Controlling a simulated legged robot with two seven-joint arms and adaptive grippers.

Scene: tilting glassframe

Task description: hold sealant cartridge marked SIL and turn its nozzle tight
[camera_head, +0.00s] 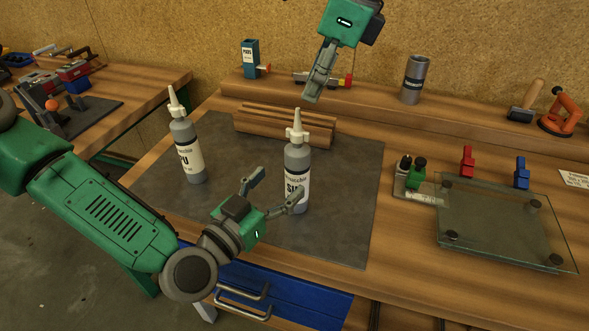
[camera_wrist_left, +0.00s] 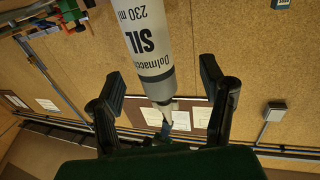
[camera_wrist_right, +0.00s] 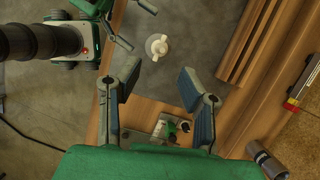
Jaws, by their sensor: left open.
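The grey sealant cartridge marked SIL (camera_head: 296,180) stands upright on the dark mat, with a white winged nozzle (camera_head: 297,133) on top. My left gripper (camera_head: 281,186) is open at its left side, with one finger overlapping the label's lower left edge. In the left wrist view the cartridge (camera_wrist_left: 145,45) shows beyond and between the spread fingers (camera_wrist_left: 163,90); contact cannot be told. My right gripper (camera_head: 312,95) is above and behind the cartridge, pointing down. In the right wrist view its fingers (camera_wrist_right: 157,82) are open and empty, with the nozzle (camera_wrist_right: 152,58) seen from above, beyond them.
A second cartridge (camera_head: 187,150), marked PU, stands left on the mat (camera_head: 345,220). A grooved wooden block (camera_head: 262,125) lies behind. A glass plate (camera_head: 500,232) with clamps is at right. A metal cylinder (camera_head: 414,80) stands on the rear ledge. The mat right of SIL is clear.

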